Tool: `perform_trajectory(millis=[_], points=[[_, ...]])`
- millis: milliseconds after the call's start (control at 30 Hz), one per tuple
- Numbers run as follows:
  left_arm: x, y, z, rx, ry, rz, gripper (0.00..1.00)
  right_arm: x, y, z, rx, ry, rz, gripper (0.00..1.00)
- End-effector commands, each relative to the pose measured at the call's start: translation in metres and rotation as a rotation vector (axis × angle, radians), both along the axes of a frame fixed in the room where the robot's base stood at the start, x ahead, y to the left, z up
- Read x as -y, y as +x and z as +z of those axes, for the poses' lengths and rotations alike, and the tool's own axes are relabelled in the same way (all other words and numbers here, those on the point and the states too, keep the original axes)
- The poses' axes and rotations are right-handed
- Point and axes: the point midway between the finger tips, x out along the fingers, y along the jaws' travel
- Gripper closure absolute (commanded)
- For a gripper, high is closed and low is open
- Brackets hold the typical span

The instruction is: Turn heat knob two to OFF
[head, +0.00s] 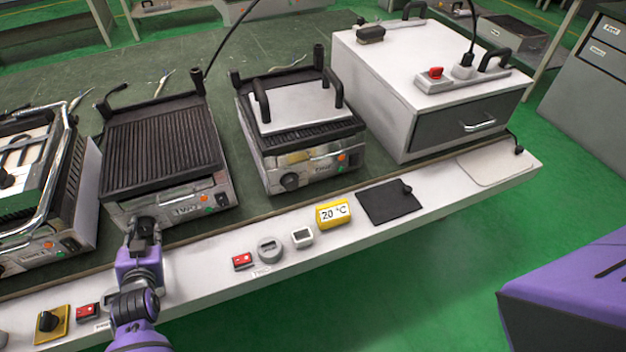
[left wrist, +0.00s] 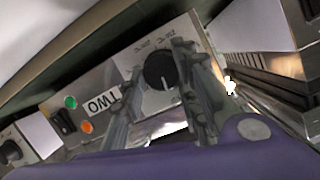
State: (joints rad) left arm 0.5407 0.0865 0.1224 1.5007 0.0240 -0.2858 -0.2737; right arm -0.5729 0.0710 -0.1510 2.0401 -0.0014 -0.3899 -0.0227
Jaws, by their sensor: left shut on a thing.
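Grill two (head: 165,155) is the ribbed grill with a "TWO" label (head: 186,209) on its front. In the head view my left gripper (head: 146,226) is at the left of that front, over the knob's place, and mostly hides it. In the left wrist view heat knob two (left wrist: 158,70) is a round black dial on a light plate with markings too blurred to read. The fingers lie on either side of the knob, shut on it. The label (left wrist: 103,102) shows upside down beside them. My right gripper is not in view.
Another grill (head: 295,110) with a lid and front knob stands to the right, and one (head: 35,190) to the left. A white drawer box (head: 430,80) is at the right. Red switches (head: 242,261), a round dial (head: 269,249) and a yellow 20 °C display (head: 333,213) line the front ledge.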

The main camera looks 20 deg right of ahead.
Motion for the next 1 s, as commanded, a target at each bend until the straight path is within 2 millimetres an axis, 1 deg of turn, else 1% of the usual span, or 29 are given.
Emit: perform_trajectory(millis=[33, 333, 833, 867, 900, 967, 1000], points=[[0.0046, -0.0041, -0.0079, -0.020, -0.023, -0.006, 0.97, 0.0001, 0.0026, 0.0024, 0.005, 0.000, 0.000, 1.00], [0.0047, -0.0047, -0.0094, -0.023, -0.095, -0.005, 0.97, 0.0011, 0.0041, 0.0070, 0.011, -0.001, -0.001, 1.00], [0.0052, -0.0051, -0.0102, -0.025, -0.107, -0.005, 0.97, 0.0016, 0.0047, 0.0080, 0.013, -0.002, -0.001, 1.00], [0.0052, -0.0051, -0.0102, -0.025, -0.107, -0.005, 0.69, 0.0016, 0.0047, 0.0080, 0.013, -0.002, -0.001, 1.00], [0.0053, -0.0051, -0.0102, -0.025, -0.107, -0.005, 0.64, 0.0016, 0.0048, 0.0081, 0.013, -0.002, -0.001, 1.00], [0.0051, -0.0050, -0.0101, -0.025, -0.107, -0.005, 0.57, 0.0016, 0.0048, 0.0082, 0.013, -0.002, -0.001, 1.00], [0.0047, -0.0049, -0.0100, -0.024, -0.106, -0.004, 0.57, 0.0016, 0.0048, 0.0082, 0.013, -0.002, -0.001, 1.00]])
